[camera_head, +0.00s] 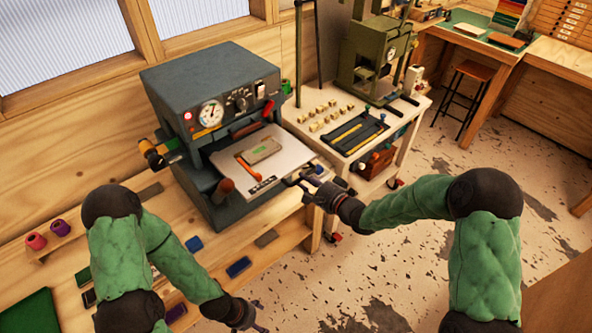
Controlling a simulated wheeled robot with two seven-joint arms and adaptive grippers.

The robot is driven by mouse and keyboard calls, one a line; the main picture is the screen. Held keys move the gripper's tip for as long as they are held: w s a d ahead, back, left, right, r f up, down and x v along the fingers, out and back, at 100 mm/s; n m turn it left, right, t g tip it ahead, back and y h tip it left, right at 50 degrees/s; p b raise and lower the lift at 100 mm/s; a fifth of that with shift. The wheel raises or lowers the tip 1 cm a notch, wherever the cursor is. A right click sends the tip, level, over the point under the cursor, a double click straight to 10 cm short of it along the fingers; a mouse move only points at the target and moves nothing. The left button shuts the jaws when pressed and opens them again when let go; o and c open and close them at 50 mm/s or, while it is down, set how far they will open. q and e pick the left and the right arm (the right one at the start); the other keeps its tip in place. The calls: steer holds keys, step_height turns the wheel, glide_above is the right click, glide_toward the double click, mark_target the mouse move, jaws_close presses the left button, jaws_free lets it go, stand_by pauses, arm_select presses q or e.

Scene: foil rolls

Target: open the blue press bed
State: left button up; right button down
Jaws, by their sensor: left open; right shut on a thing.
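The blue press (215,90) is a dark blue-grey box on the wooden bench, with a gauge and dials on its front. Its press bed (285,152) is a pale flat plate jutting out at the front, with a grey-green block (262,151) and an orange-handled tool (249,169) on it. My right gripper (299,183) is at the bed's front right corner, shut on what looks like the bed's handle; its fingers partly hide the grip. My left gripper (258,327) is open and empty, low at the picture's bottom edge, apart from the press.
A pale cart (400,125) with a green machine (375,50), a dark tray and small brass blocks stands right of the press. Small coloured blocks (238,267) lie on the bench below the press. A stool (472,75) stands farther back. The floor at right is mostly clear.

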steer(key=shift+v, duration=0.8)
steer(key=shift+f, duration=0.2)
steer(key=c, duration=1.1)
jaws_free()
steer(key=shift+s+d, duration=0.1)
steer(key=v, duration=1.1)
steer(key=shift+s+d, duration=0.15)
steer(key=shift+s, duration=0.2)
